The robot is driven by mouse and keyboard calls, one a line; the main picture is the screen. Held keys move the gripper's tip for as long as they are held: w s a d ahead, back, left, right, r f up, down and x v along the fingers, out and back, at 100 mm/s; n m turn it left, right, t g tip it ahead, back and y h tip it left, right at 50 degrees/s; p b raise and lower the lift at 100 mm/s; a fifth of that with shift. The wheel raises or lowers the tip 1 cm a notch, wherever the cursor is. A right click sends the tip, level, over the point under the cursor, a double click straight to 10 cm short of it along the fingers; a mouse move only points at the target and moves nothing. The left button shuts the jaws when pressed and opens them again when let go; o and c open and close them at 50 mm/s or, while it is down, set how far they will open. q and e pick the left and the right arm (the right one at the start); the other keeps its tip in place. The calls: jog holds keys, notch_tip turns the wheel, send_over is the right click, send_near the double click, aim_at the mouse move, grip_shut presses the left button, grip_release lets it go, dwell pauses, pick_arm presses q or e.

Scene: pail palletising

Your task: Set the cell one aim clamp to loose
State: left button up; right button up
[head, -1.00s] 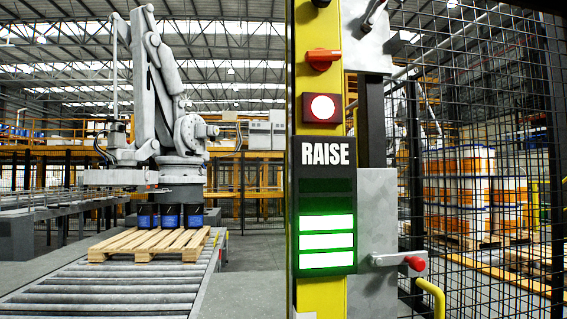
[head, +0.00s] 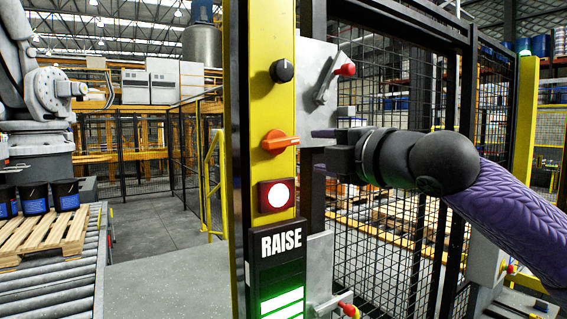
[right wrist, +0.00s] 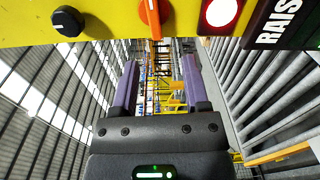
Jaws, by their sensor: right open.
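Two grey plates on the yellow post carry red-knobbed levers; no label shows which is the aim clamp. The upper lever (head: 326,84) slants up to the right. The lower lever (head: 338,304) lies nearly flat at the bottom edge, partly cut off. My right gripper (head: 322,134) comes in from the right, just below the upper lever and apart from it, beside the orange switch (head: 280,141). In the right wrist view its two purple-sided fingers (right wrist: 160,65) are apart with nothing between them. My left gripper is not in view.
The yellow post (head: 262,110) carries a black knob (head: 282,70), a lit red-framed button (head: 275,195) and a RAISE display (head: 281,243) with green-white bars. Black mesh fencing (head: 385,245) stands behind my right arm. A pallet (head: 45,237) with dark pails is at left.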

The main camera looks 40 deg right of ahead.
aim_at(283, 143)
jog(key=w+p, duration=0.1)
jog(key=w, duration=0.2)
jog(key=w+p, duration=0.2)
jog(key=w, duration=0.1)
jog(key=w+d+r+p, duration=0.1)
jog(key=w, duration=0.2)
jog(key=shift+p, duration=0.4)
jog(key=shift+w+a, duration=0.1)
jog(key=shift+w, duration=0.25)
jog(key=shift+w+f, duration=0.2)
grip_shut()
